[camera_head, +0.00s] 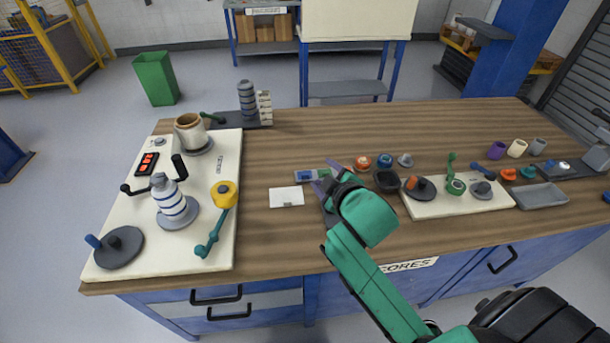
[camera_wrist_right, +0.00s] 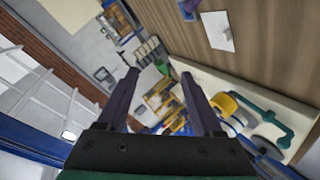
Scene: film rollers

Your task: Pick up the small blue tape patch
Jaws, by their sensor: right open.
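The small blue tape patch (camera_head: 304,176) lies on a flat grey holder (camera_head: 297,179) near the middle of the wooden table, beside a green patch (camera_head: 323,173). My right gripper (camera_head: 326,177) is just right of the holder in the head view, with its purple-grey fingers pointing left. In the right wrist view its two fingers (camera_wrist_right: 159,80) are spread, with nothing between them. A blue piece at the top edge of that view (camera_wrist_right: 187,9) may be the patch or its holder; I cannot tell. My left gripper does not show.
A white card (camera_head: 287,197) lies in front of the holder. On the left, a white board (camera_head: 143,256) carries rollers and a yellow-and-teal arm (camera_head: 222,198). On the right, another white board (camera_head: 457,206) holds small knobs. Bare wood lies behind the holder.

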